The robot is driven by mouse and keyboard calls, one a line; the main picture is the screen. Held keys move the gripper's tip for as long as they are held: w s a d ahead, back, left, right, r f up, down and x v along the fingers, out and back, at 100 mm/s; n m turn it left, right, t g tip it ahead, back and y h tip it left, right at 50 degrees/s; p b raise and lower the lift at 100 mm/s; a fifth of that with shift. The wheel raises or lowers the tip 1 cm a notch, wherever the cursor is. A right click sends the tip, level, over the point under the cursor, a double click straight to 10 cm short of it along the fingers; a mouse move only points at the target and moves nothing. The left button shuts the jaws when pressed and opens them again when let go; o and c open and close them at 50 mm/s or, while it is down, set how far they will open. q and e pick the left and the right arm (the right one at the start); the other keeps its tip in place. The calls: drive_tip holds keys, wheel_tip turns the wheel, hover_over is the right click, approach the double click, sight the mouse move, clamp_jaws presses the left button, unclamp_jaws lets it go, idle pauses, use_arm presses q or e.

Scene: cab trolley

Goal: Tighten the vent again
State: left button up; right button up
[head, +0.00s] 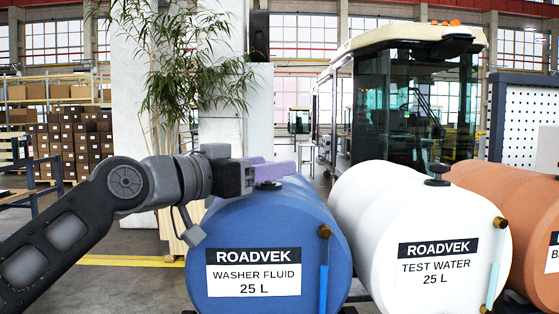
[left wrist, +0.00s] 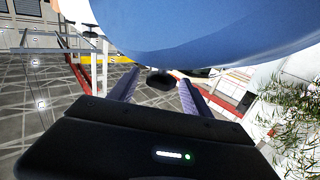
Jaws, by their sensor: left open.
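The blue washer fluid tank (head: 228,240) lies on its side at the centre of the head view. Its black vent cap (head: 268,185) sits on top, partly hidden by my left gripper (head: 276,170). In the left wrist view the dark vent cap (left wrist: 160,81) shows between the two open purple fingers, near their tips. The fingers appear to be on either side of it; I cannot tell whether either touches it. How far the vent is screwed down cannot be seen. My right gripper is not in view.
A white test water tank (head: 385,215) with a black vent (head: 437,174) stands right of the blue tank, and an orange tank (head: 510,195) beyond it. A plant (head: 180,75) rises behind my left arm. A glazed cab (head: 415,100) stands behind the tanks.

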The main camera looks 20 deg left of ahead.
sight(280, 186)
use_arm(q)
drive_tip(key=x, duration=0.3)
drive_tip(key=shift+w+p, duration=0.15)
drive_tip(key=shift+p, duration=0.15)
drive_tip(key=shift+c, duration=0.3)
clamp_jaws()
